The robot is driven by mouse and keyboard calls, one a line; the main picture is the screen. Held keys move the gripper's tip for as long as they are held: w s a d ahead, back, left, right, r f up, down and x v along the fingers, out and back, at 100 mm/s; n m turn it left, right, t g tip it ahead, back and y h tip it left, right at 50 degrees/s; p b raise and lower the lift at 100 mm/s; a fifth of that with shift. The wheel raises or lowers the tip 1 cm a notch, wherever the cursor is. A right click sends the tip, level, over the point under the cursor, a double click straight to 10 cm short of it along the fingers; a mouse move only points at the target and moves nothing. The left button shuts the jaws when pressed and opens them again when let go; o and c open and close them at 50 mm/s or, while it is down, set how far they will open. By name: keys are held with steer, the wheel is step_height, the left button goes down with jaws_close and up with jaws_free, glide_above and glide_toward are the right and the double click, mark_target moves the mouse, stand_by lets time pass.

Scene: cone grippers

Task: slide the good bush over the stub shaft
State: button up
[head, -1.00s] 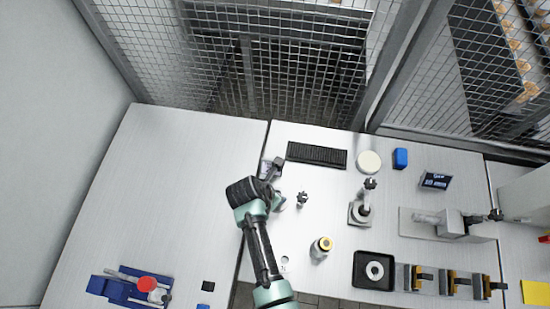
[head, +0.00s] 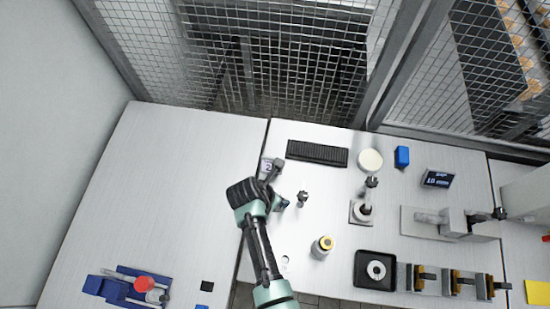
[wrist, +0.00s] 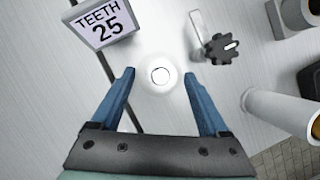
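My gripper (wrist: 159,76) is open, its two blue fingers apart on either side of a round white piece (wrist: 160,88) with a small ringed circle at its centre. I see no contact, and cannot tell whether this piece is a bush or the stub shaft. In the head view my gripper (head: 281,202) is partly hidden by my dark wrist. A pale ring (head: 376,270) lies in a black tray (head: 360,283). A fixture with a short horizontal shaft (head: 428,218) stands at right.
A sign reading TEETH 25 (wrist: 103,22) and a black star knob (wrist: 221,48) stand close to my fingers. A knobbed post (head: 363,211), several clamps (head: 455,282) and a small display (head: 437,179) stand to the right. The left table is mostly clear.

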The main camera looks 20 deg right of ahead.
steer(key=shift+r, duration=0.1)
steer(key=v, duration=1.3)
stand_by(0.5)
steer(key=w+a+r+m+t+y+b, duration=0.1)
steer(key=w+r+m+t, duration=0.4)
steer(key=r, duration=0.4)
steer(key=w+a+r+m+t+b, duration=0.1)
steer(key=w+a+r+m+t, duration=0.15)
steer(key=w+r, duration=0.55)
steer(key=w+r+m+t+y+b, duration=0.15)
steer(key=w+r+m+t, duration=0.25)
steer(key=r, duration=0.6)
step_height(320, 180, up, 12)
steer(key=a+m+t+b, duration=0.1)
steer(key=a+m+t, duration=0.15)
steer(key=t, duration=0.25)
steer(key=s+r+m+t, duration=0.3)
steer(key=s+r, duration=0.1)
steer(key=r, duration=0.3)
steer(key=s+r+m+t+y+b, duration=0.1)
steer(key=s+r+m+t, duration=0.2)
steer(key=s+r, duration=0.2)
steer(key=s+a+r+m+t+b, duration=0.1)
steer(key=s+r+m+t, duration=0.2)
steer(key=r, duration=0.7)
steer(key=shift+s+r+y, duration=0.25)
steer(key=shift+s+y, duration=0.1)
steer(key=shift+s, duration=0.8)
